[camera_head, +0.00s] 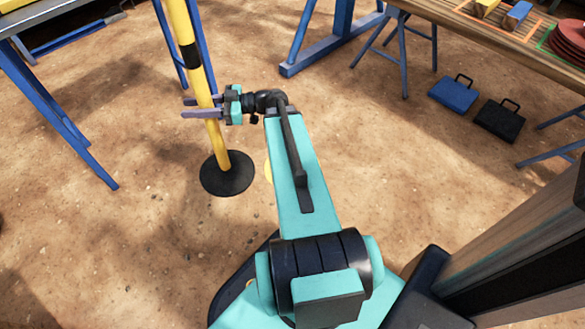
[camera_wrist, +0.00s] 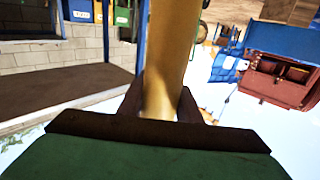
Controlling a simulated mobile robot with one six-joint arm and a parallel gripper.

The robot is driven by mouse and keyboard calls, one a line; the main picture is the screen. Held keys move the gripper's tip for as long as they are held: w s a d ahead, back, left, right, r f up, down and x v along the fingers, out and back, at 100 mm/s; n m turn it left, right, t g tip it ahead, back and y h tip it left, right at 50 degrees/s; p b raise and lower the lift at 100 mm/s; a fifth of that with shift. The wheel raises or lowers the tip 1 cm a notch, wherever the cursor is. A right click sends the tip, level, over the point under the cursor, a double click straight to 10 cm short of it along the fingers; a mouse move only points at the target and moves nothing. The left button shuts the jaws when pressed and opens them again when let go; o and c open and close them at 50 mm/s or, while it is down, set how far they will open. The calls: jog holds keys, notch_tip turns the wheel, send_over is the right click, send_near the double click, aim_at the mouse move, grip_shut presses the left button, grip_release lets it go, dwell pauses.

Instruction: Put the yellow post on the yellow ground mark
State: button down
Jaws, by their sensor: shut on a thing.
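The yellow post (camera_head: 205,95) has a black band and stands upright on, or just above, the dirt on a round black base (camera_head: 227,174). My gripper (camera_head: 200,107) is shut on the post's shaft, one finger on each side. In the wrist view the yellow post (camera_wrist: 168,60) rises between the two dark fingers (camera_wrist: 162,105). A small part of the yellow ground mark (camera_head: 268,171) shows just right of the base, between it and my arm. My arm hides the rest of the mark. I cannot tell whether the base touches the ground.
A wooden table (camera_head: 490,32) with blue trestle legs stands at the upper right. A blue case (camera_head: 454,94) and a black case (camera_head: 499,119) lie on the ground near it. Blue trestle legs (camera_head: 60,110) stand at the left. Open dirt (camera_head: 110,240) lies at the lower left.

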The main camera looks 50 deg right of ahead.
jog(key=s+d+f+m+t+h, duration=0.1)
jog(key=s+d+f, duration=0.6)
jog(key=s+d, duration=0.2)
jog(key=s+d+f+m+t+h, duration=0.1)
jog(key=s+d+f+h, duration=0.1)
jog(key=s+d+f, duration=0.5)
jog(key=shift+s+d+f+m+t, duration=0.15)
jog(key=shift+s+d+m+t, duration=0.2)
jog(key=shift+s+d, duration=1.6)
jog(key=shift+s+a, duration=0.2)
jog(key=shift+a, duration=0.05)
jog(key=w+d+f+b, duration=0.1)
jog(key=w+d+b, duration=0.3)
jog(key=w+d, duration=0.5)
jog(key=shift+w+d+f, duration=0.2)
jog(key=shift+w, duration=1)
